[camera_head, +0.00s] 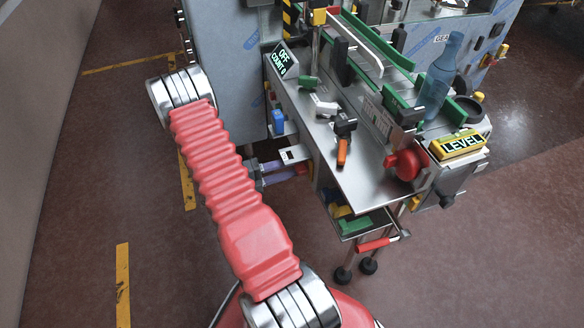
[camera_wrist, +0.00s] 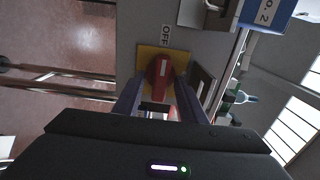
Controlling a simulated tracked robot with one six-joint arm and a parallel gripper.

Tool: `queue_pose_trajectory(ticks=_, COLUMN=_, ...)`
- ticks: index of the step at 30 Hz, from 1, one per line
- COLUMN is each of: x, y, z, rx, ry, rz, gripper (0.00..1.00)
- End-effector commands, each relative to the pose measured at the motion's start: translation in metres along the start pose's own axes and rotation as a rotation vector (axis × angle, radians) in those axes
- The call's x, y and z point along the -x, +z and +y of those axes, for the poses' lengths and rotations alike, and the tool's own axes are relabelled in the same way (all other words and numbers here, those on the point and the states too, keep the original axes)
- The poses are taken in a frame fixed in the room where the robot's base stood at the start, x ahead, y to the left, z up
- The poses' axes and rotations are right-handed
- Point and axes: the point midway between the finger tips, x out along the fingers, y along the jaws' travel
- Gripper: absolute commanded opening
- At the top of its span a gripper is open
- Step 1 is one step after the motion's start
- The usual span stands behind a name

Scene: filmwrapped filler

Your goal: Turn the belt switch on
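The belt switch is a red knob (camera_wrist: 160,70) with a pale mark, on a yellow plate (camera_wrist: 148,52) beside an "OFF" label (camera_wrist: 165,36) in the wrist view. My gripper (camera_wrist: 159,84) is open, with one dark finger on each side of the knob's lower part. I cannot tell whether the fingers touch it. In the head view my gripper (camera_head: 292,170) reaches toward the bench's left side, and the knob is mostly hidden there. A display (camera_head: 281,61) reads "OFF COUNT 0".
A green bin (camera_head: 365,224) hangs below. The floor at left is clear.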

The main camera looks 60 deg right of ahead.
Motion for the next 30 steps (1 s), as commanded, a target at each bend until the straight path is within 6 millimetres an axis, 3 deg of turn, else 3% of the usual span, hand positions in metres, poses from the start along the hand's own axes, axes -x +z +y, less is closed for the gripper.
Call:
queue_pose_trajectory(ticks=12, x=-0.0078, y=0.0, z=-0.0002, rx=0.0, ry=0.0, rz=0.0, gripper=0.38)
queue_pose_trajectory(ticks=28, x=-0.0077, y=-0.0002, z=0.0004, rx=0.0, ry=0.001, rz=0.0, gripper=0.0)
queue_pose_trajectory(ticks=30, x=-0.0077, y=-0.0003, z=0.0006, rx=0.001, ry=0.002, rz=0.0, gripper=0.0)
